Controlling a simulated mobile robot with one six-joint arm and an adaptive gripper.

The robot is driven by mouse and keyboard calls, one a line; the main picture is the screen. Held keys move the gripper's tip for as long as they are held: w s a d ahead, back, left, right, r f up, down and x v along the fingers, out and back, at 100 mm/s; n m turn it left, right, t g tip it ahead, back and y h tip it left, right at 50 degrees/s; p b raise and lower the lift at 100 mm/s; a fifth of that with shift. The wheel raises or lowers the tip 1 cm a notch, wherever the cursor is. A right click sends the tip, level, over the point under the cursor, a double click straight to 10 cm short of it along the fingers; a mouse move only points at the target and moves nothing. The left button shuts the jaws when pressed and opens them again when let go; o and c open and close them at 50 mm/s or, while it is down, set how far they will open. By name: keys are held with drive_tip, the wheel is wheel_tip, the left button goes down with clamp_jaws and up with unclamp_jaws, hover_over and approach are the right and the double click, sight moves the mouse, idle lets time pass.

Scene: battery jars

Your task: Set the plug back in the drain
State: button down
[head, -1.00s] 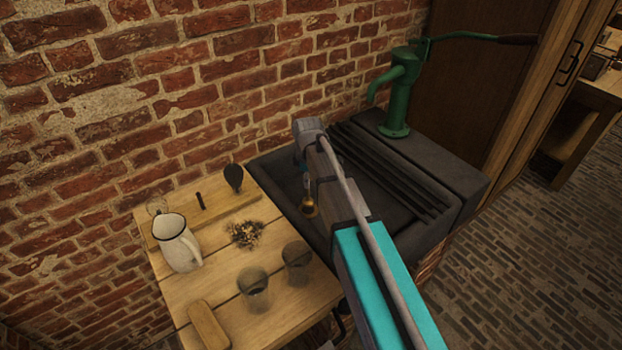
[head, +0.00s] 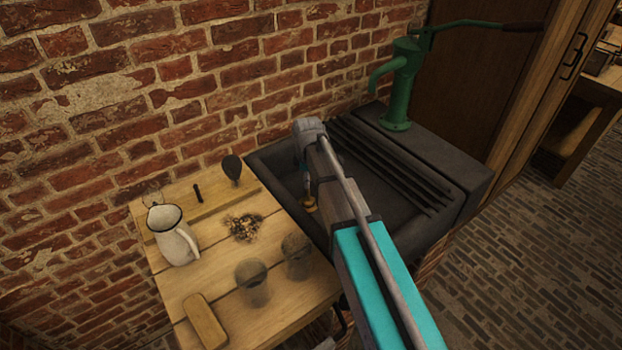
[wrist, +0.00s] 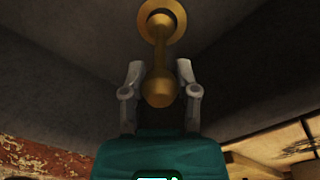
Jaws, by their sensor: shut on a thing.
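The brass plug (wrist: 160,90) has a round knob and a slim stem. In the wrist view it stands between the two grey fingers of my gripper (wrist: 160,68), which is shut on it. The far end of its stem lies over a brass ring, the drain (wrist: 144,14), with a dark band between them; I cannot tell whether the plug is seated. In the head view my gripper (head: 308,186) reaches down into the dark sink (head: 345,190), and brass (head: 311,206) shows below it. My arm hides part of the basin.
A green hand pump (head: 400,85) stands at the sink's back right, beside a ribbed draining area (head: 395,170). A wooden table (head: 215,285) adjoins on the left, with a white jug (head: 172,238), two jars (head: 252,283) and a wooden block (head: 205,321). A brick wall is behind.

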idle(0.3)
drive_tip(key=shift+c, duration=1.4)
unclamp_jaws()
drive_tip(key=shift+r, duration=0.1)
